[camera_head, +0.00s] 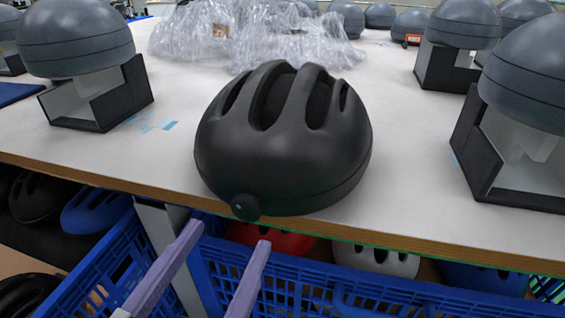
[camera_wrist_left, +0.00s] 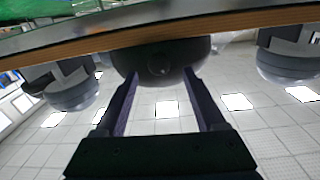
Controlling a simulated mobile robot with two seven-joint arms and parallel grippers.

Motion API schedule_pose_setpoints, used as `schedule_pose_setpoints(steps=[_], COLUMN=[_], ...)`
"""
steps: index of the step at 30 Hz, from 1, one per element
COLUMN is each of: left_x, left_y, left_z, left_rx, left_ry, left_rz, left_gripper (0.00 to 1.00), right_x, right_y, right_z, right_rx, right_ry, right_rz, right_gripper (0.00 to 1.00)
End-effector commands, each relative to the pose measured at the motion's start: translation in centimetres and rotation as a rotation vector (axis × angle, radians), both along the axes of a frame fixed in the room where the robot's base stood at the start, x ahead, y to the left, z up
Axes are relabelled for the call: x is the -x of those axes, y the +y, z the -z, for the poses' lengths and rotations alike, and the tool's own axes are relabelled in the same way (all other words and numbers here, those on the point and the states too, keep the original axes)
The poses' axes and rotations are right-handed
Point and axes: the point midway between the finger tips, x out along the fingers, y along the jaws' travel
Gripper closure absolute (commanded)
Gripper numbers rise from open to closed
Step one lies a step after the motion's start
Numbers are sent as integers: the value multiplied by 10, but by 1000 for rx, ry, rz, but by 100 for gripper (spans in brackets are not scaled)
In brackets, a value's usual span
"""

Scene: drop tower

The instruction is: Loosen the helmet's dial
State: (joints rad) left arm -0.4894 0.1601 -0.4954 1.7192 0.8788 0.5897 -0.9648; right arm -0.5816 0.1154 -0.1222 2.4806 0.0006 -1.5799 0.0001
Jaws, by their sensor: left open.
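A black vented helmet (camera_head: 285,150) sits upright on the white tabletop near its front edge. Its small round dial (camera_head: 245,207) sticks out at the lower rim, over the table edge. My left gripper (camera_head: 231,233) is open, its two purple-grey fingers reaching up from below towards the dial, apart from each other. In the left wrist view, which looks upside down, the dial (camera_wrist_left: 160,68) shows between the open fingertips (camera_wrist_left: 160,75). Nothing is seen gripped. Whether the fingers touch the helmet I cannot tell. My right gripper is out of view.
Grey dome headforms on dark stands (camera_head: 75,35) flank the helmet left and right. Clear plastic wrap (camera_head: 250,35) lies behind it. The wooden table edge (camera_head: 450,243) runs close to the gripper. Blue crates (camera_head: 340,290) with helmets stand below.

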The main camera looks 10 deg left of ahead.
Motion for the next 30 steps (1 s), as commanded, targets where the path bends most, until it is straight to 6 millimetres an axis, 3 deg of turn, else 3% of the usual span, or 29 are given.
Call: schedule_pose_setpoints(steps=[6, 17, 30], left_x=[-32, -40, -39], left_y=[-2, -3, -3], left_z=[0, 0, 0], left_rx=[-1, 0, 0], left_ry=[-2, 1, 0], left_rz=[0, 1, 1], left_gripper=[28, 28, 76], right_x=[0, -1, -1], right_y=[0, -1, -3], right_z=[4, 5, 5], right_rx=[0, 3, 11], right_ry=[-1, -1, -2], right_rz=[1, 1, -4], right_gripper=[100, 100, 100])
